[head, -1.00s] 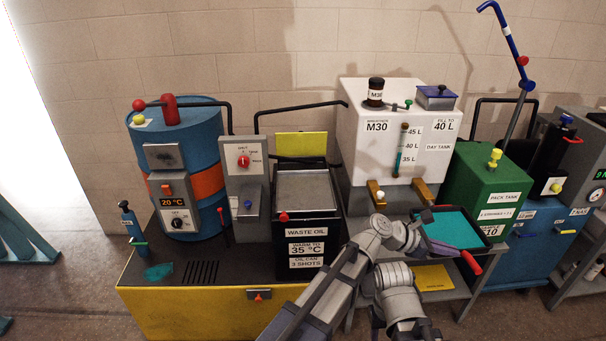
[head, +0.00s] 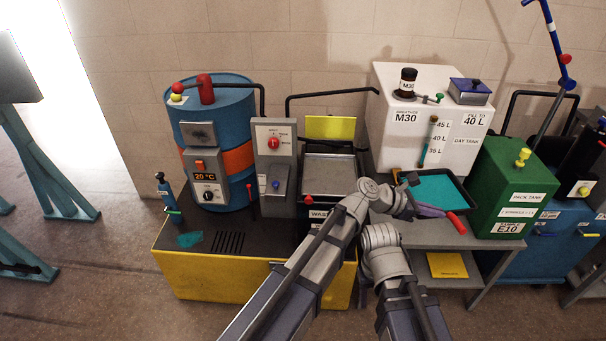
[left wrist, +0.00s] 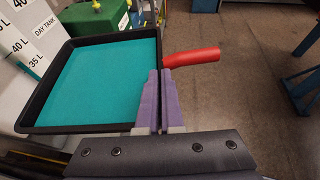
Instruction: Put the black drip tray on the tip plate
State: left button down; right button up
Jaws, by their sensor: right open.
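The black drip tray (head: 459,186), with a teal inside and a red handle, is held in front of the white day tank, above the grey stand. In the left wrist view the tray (left wrist: 100,131) fills the upper left. My left gripper (left wrist: 160,78) has its purple fingers closed on the tray's side wall, near the handle. In the head view this gripper (head: 430,210) is at the tray's near edge. A flat grey plate (head: 330,168) on the black waste oil box may be the tip plate; I see no label naming it. My right gripper is not visible; only its arm shows.
The white day tank (head: 400,150) stands behind the tray and the green pack tank (head: 515,180) to its right. A blue drum (head: 225,130) and a grey control post (head: 275,160) stand left of the waste oil box. A bent black pipe (head: 330,93) passes above the plate.

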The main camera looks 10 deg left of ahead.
aim_at(340, 174)
jog(key=l+u, duration=0.7)
jog(key=u, duration=0.15)
jog(key=l+u, duration=0.4)
jog(key=k+l+u, duration=0.1)
jog(key=l, duration=0.3)
jog(key=k+l, duration=0.1)
jog(key=l, duration=0.3)
jog(key=k+l+u, duration=0.15)
jog(key=l, duration=0.25)
jog(key=k+l, duration=0.1)
jog(key=l, duration=0.3)
jog(key=k+l+u, duration=0.15)
jog(key=l, duration=0.55)
jog(key=i+l, duration=0.1)
jog(key=l, duration=0.25)
jog(key=i+l, duration=0.55)
jog(key=l, duration=0.05)
